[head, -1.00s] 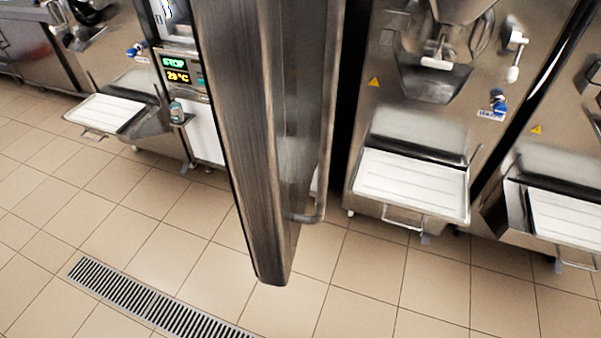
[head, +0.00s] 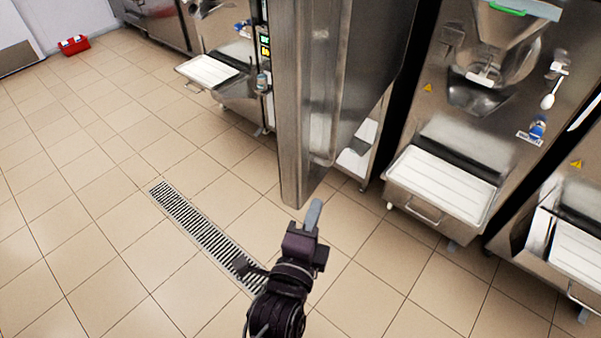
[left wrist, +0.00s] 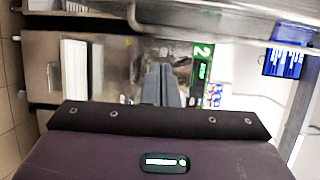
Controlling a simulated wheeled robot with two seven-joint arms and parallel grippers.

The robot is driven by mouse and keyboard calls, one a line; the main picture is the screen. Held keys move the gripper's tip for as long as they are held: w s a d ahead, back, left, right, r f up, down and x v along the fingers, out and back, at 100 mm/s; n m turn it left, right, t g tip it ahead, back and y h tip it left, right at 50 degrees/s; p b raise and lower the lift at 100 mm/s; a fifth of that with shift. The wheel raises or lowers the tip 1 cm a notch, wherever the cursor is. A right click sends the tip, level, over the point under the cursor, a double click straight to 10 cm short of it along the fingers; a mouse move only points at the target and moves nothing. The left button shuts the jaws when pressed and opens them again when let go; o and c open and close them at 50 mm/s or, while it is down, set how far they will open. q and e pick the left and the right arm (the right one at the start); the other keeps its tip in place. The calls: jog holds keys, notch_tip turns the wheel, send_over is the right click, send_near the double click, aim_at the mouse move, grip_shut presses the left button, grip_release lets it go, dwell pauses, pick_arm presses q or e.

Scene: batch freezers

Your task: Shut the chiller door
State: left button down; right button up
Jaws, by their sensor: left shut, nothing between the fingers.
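The chiller door (head: 301,110) is a tall brushed-steel panel in the middle of the head view. It stands open, swung out from the row of machines, with its lower end above the tiled floor. My left gripper (head: 313,215) is shut and empty, just below and in front of the door's lower corner in the picture. I cannot tell whether it touches the door. In the left wrist view the closed fingers (left wrist: 162,85) point ahead with nothing between them. A metal bar crosses the top of that view; I cannot tell what it belongs to. My right gripper is not in view.
A batch freezer (head: 440,185) with a white tray stands right of the door, another beyond it at the right edge. Another machine with a tray (head: 208,70) stands behind left. A floor drain (head: 205,232) crosses the clear floor. A red box (head: 74,45) lies far left.

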aim_at(307, 163)
pick_arm(q)
jog(key=w+p, duration=0.1)
jog(key=w, duration=0.3)
jog(key=w+a+p, duration=0.1)
jog(key=w+p, duration=0.1)
jog(key=w, duration=0.2)
jog(key=w+p, duration=0.2)
jog(key=w, duration=0.2)
jog(key=shift+a+r, duration=0.35)
jog(key=shift+a, duration=0.05)
